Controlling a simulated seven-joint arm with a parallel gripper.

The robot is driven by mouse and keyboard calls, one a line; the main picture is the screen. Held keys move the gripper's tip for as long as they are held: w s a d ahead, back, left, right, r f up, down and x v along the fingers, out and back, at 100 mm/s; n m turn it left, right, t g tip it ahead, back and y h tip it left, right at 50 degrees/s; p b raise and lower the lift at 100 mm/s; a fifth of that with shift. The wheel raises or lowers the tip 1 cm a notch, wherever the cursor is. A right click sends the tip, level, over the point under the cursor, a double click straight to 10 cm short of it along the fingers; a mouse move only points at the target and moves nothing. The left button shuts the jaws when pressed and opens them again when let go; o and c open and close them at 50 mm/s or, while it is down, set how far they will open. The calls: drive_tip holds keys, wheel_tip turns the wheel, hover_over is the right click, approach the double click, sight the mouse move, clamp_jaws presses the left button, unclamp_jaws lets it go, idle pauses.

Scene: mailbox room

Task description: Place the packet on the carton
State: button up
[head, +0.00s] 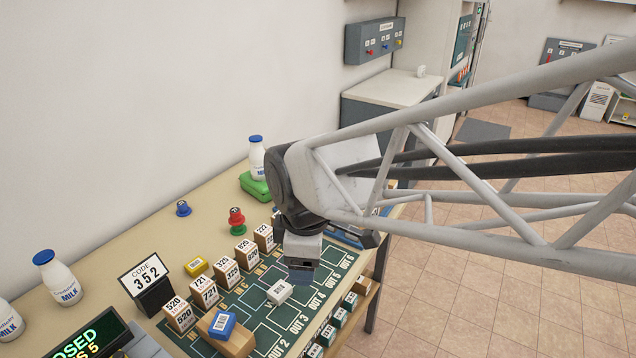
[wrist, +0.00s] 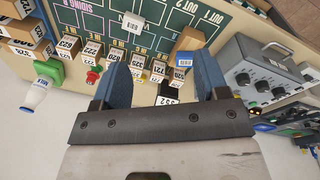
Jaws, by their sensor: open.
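A blue packet (head: 222,325) with a white label lies on top of a brown carton (head: 238,345) at the board's near left end; it also shows in the wrist view (wrist: 184,59). A small white labelled packet (head: 279,291) lies on the green board, and a yellow one (head: 196,266) lies behind the row of numbered cartons (head: 185,317). Which packet and carton the task means, I cannot tell. My gripper (head: 301,275) is open above the board, to the right of the white packet in the head view.
A code sign reading 352 (head: 147,277), a milk bottle (head: 60,280) and a red stamp-like piece (head: 237,221) stand on the table. A grey box with knobs (wrist: 260,75) shows in the wrist view.

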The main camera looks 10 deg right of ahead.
drive_tip(key=s+d+r+m+t, duration=0.1)
drive_tip(key=s+d+r+m, duration=0.1)
drive_tip(key=s+d+m, duration=0.5)
drive_tip(key=shift+s+d+r+m+h, duration=0.15)
drive_tip(key=shift+s+d+m+h, duration=0.2)
drive_tip(key=shift+d+m, duration=2.7)
